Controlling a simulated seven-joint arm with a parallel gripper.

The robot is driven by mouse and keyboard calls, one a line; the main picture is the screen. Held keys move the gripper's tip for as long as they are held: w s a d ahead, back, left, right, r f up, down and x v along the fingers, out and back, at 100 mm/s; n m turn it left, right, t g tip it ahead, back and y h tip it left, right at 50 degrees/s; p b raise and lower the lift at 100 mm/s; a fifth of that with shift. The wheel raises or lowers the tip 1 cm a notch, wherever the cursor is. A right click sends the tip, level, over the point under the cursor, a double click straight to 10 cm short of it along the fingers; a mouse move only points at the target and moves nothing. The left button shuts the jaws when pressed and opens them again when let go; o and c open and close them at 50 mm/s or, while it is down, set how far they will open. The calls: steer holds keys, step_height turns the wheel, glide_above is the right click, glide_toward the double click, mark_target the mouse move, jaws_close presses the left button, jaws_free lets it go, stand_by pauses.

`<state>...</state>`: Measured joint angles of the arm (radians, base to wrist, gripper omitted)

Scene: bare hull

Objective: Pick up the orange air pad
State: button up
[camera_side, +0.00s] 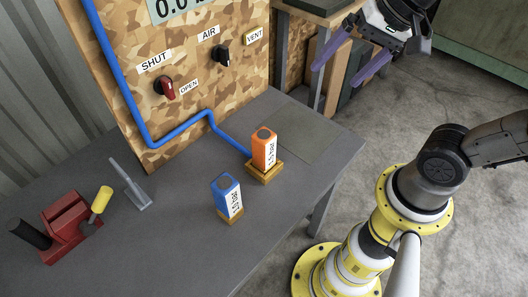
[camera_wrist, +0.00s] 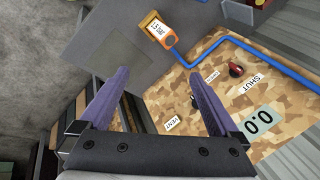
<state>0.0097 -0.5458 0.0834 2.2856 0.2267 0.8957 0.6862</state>
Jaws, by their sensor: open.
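The orange air pad (camera_side: 264,149) is a small upright block with a white label, standing on a wooden base on the grey table, right of the blue pad. It also shows in the wrist view (camera_wrist: 157,32), near the top middle, beyond my fingertips. My gripper (camera_side: 352,68) is open and empty, with two purple fingers, high up at the upper right of the side view, well apart from the orange pad. In the wrist view my gripper (camera_wrist: 160,80) has its fingers spread wide with nothing between them.
A blue pad (camera_side: 227,196) on a wooden base stands left of the orange one. A dark square (camera_side: 297,132) on the table is clear.

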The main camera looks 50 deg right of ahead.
steer(key=w+a+f+m+g+y, duration=0.2)
steer(key=w+f+m, duration=0.2)
steer(key=w+m, duration=0.3)
steer(key=m+g, duration=0.2)
steer(key=g, duration=0.1)
glide_toward(266, 134)
steer(key=f, duration=0.2)
steer(key=shift+y, duration=0.3)
steer(key=x, duration=0.7)
steer(key=shift+a+f, duration=0.15)
steer(key=shift+a, duration=0.1)
steer(key=shift+d+x, duration=0.2)
steer(key=shift+x, duration=2.6)
steer(key=shift+w+f, duration=0.1)
steer(key=shift+w, duration=0.05)
steer(key=shift+c, duration=0.3)
jaws_close()
